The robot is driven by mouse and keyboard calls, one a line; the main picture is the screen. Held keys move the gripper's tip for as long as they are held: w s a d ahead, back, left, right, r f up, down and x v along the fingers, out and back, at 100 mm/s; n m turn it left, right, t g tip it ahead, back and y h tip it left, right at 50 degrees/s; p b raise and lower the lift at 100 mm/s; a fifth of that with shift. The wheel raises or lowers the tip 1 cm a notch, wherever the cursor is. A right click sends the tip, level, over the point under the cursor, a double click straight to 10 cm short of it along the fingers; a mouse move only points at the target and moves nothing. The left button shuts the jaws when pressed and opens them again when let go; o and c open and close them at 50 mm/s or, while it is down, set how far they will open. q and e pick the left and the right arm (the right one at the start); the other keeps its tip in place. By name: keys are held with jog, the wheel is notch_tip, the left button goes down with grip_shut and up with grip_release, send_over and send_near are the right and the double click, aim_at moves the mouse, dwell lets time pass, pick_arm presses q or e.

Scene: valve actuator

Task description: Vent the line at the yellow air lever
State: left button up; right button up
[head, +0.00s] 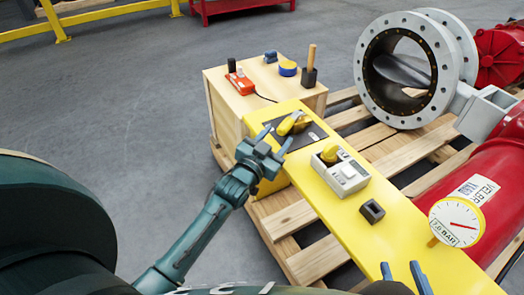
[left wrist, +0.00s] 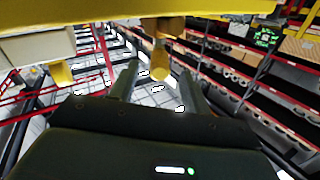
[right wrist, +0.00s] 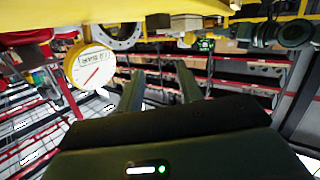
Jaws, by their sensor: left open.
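The yellow air lever (head: 292,122) sits on a dark plate at the far end of the yellow panel (head: 395,222). My left gripper (head: 275,138) is open just in front of it. In the left wrist view a yellow lever-like part (left wrist: 160,63) hangs between the open fingertips (left wrist: 154,70); I cannot tell whether they touch it. A round white gauge (head: 456,222) with a red needle and a BAR label stands on the panel; it also shows in the right wrist view (right wrist: 91,67). My right gripper (head: 403,272) is open and empty near the panel's near end.
A grey box with a yellow knob (head: 342,172) and a small black square fitting (head: 372,211) are on the panel. A wooden crate (head: 236,103) behind holds a red device, a yellow roll and a mallet. A large flanged valve (head: 404,70) and red actuator (head: 480,190) lie right.

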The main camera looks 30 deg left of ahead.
pick_arm(q)
jog(key=s+p, duration=0.1)
jog(key=s, duration=0.7)
jog(key=shift+s+a, duration=0.25)
jog(key=shift+a, duration=0.1)
pick_arm(e)
jog(key=shift+s+d+g, duration=0.15)
jog(key=shift+s+g, duration=0.25)
jog(key=shift+g, duration=0.3)
